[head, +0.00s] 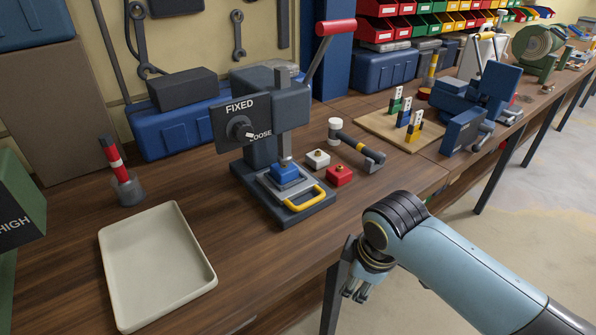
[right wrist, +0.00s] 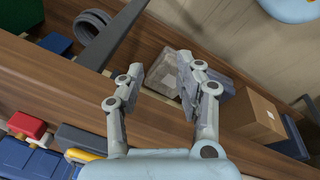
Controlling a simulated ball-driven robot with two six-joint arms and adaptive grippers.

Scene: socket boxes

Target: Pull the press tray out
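The press (head: 270,120) stands on the wooden bench with its red-handled lever (head: 335,28) raised. A plate on it reads FIXED and, partly covered, LOOSE, with a dark knob (head: 240,127). The press tray (head: 268,181) lies in the base, with a yellow handle (head: 305,199) at its front and a blue block (head: 285,172) on it under the ram. The handle also shows in the right wrist view (right wrist: 84,155). My right gripper (head: 354,288) is open and empty, below and right of the handle, off the bench's front edge; its spread fingers show in the right wrist view (right wrist: 160,78). My left gripper is out of view.
White (head: 318,158) and red (head: 339,175) blocks and a hammer (head: 355,145) lie right of the press. A pale empty tray (head: 157,262) lies at left. A cardboard box (right wrist: 252,114) stands on a lower shelf. The bench in front of the yellow handle is clear.

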